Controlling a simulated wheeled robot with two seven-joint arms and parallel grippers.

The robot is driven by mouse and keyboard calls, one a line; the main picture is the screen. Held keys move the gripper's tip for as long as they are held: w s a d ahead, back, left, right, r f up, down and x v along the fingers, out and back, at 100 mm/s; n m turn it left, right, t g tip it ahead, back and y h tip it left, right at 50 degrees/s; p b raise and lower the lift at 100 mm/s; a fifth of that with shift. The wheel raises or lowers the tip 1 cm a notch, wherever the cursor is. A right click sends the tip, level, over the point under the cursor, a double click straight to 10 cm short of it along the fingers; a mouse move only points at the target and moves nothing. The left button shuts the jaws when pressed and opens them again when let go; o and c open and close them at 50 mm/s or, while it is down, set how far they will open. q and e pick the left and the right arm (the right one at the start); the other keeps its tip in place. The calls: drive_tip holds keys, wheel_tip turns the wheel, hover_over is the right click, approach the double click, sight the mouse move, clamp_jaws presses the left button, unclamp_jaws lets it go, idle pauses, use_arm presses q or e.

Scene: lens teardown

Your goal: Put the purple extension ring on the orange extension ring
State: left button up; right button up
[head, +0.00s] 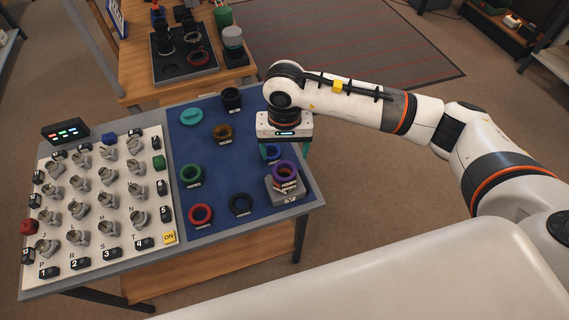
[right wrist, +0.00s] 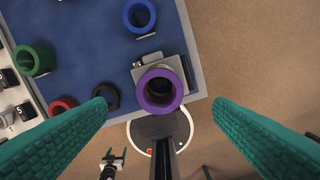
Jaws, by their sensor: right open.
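The purple extension ring (head: 285,169) is at the top of a short stack on a grey block (head: 291,190) near the mat's right edge. The right wrist view shows the purple ring (right wrist: 161,90) from above, with a dark hollow. I cannot make out a clearly orange ring; what lies under the purple ring is mostly hidden. A brown-gold ring (head: 222,132) lies near the mat's middle. My right gripper (head: 285,152) is open and empty above the block, its teal fingers apart.
On the blue mat (head: 213,155) lie a blue ring (head: 271,152), a green ring (head: 191,175), a red ring (head: 201,214) and a black ring (head: 240,204). A white panel (head: 95,190) with several knobs fills the left side. A wooden table stands behind.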

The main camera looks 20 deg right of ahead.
drive_tip(key=shift+r+b, duration=0.45)
drive_tip(key=shift+r, duration=1.85)
